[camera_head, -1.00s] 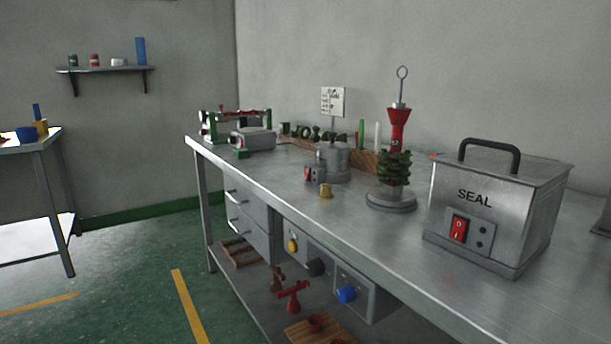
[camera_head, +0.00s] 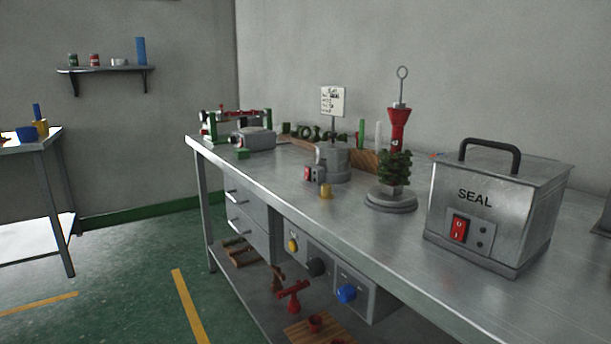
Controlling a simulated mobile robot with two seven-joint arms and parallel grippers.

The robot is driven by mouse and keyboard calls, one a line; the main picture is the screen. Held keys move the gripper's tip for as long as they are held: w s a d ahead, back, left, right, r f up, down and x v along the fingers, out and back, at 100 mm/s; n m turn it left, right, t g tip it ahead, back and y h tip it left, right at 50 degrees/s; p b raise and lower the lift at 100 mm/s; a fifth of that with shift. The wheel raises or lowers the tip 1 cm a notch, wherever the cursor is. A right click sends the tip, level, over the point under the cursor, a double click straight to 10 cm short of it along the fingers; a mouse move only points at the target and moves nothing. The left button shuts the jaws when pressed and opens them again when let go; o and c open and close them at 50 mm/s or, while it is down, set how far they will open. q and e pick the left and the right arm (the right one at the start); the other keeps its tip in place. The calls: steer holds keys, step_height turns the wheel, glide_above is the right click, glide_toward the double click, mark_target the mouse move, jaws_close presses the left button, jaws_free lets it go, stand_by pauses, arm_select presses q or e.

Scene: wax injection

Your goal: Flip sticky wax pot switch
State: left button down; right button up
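A small grey metal pot (camera_head: 333,160) stands on the workbench behind a small box with a red switch (camera_head: 308,174). It looks like the sticky wax pot, but no readable label shows on it. The switch's position is too small to tell. A larger metal box marked SEAL (camera_head: 490,205) stands at the right of the bench, with a black handle and a red rocker switch (camera_head: 459,229) on its front. Neither of my grippers is in view.
The metal workbench (camera_head: 285,210) runs from back left to front right. A wax tree on a round base (camera_head: 391,202) and a small brass cup (camera_head: 326,191) stand near the pot.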

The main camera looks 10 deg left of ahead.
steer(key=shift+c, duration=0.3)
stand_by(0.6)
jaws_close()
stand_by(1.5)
